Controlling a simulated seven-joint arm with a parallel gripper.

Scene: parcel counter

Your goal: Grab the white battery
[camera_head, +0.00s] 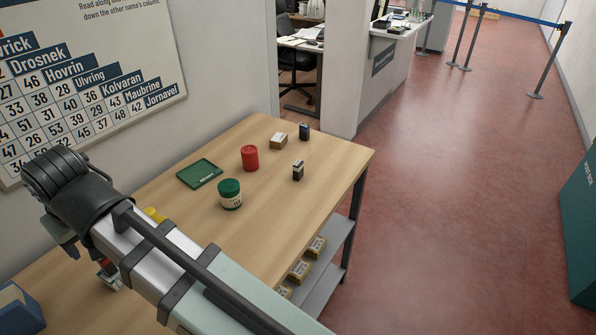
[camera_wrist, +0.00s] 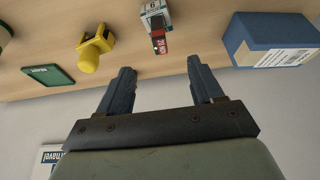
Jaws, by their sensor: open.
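My gripper (camera_wrist: 159,70) is open and empty in the wrist view, its two dark fingers apart. Beyond the fingertips, a small block with white and teal sides and a "6" (camera_wrist: 155,12) is on the wooden table, with a red-and-dark part at its near end. It may be the white battery; I cannot tell for sure. In the head view a small red and white thing (camera_head: 108,270), partly hidden by my arm, seems to be the same block. A small black-and-white block (camera_head: 298,170) stands upright near the table's right edge, far from my gripper.
A blue box (camera_wrist: 268,38) and a yellow thing (camera_wrist: 93,50) flank the white block. Farther along the table (camera_head: 262,225) are a green tray (camera_head: 200,173), a red cylinder (camera_head: 250,158), a green-lidded jar (camera_head: 230,194), a small carton (camera_head: 278,141) and a dark block (camera_head: 304,131).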

